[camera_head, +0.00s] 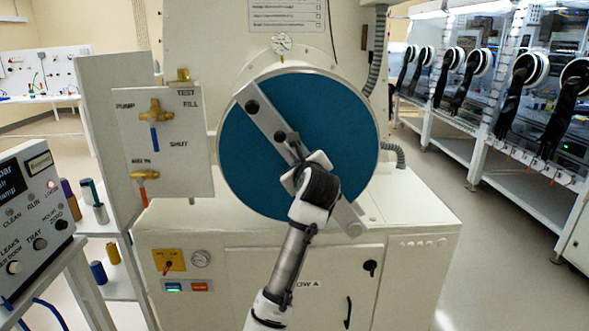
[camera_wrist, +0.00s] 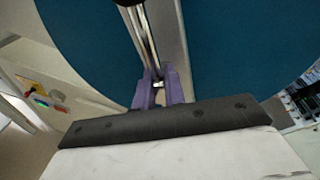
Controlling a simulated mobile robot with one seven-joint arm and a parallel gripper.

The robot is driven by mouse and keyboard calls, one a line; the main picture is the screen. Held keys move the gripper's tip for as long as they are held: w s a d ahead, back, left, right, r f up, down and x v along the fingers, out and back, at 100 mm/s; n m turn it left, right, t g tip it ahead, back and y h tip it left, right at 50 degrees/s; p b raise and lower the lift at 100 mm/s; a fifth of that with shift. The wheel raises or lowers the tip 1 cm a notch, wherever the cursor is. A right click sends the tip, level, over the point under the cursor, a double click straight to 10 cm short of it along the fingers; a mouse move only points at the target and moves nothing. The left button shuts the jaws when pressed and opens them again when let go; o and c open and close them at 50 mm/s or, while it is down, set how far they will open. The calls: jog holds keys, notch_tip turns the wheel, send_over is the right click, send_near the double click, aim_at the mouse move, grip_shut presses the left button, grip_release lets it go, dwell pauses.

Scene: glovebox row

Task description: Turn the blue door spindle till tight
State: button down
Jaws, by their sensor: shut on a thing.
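The blue round door (camera_head: 345,120) faces me in the middle of the head view, with a pale metal bar (camera_head: 262,108) lying slantwise across it from upper left to lower right. The spindle at the door's centre is mostly hidden behind my wrist. My gripper (camera_head: 299,158) is at the middle of the bar. In the wrist view, the purple fingers of my gripper (camera_wrist: 159,88) are shut on a metal spindle handle (camera_wrist: 143,35) in front of the bar. The blue door (camera_wrist: 80,35) fills the background there.
A valve panel (camera_head: 175,110) with blue and red handles stands left of the door. A control box (camera_head: 30,215) is at the near left. Small coloured cylinders (camera_head: 97,272) stand on a shelf. A row of gloveboxes (camera_head: 500,80) is at the right, with free floor before it.

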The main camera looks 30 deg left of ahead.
jog(key=m+y, duration=0.1)
jog(key=m, duration=0.4)
jog(key=shift+d+m+y, duration=0.15)
jog(key=shift+m+y, duration=0.15)
jog(key=shift+y, duration=0.1)
jog(key=m, duration=0.2)
jog(key=m+y, duration=0.1)
jog(key=m, duration=0.2)
jog(key=shift+w+d+f+m, duration=0.1)
jog(key=shift+w+d+m, duration=0.05)
jog(key=shift+m, duration=0.15)
jog(key=c, duration=1.5)
grip_release()
jog(key=shift+c, duration=0.2)
jog(key=shift+d+b, duration=0.1)
jog(key=shift+b, duration=0.2)
jog(key=b+v, duration=0.4)
jog(key=v, duration=0.9)
jog(key=shift+s+d, duration=0.25)
jog(key=shift+s, duration=0.05)
jog(key=shift+f, duration=0.1)
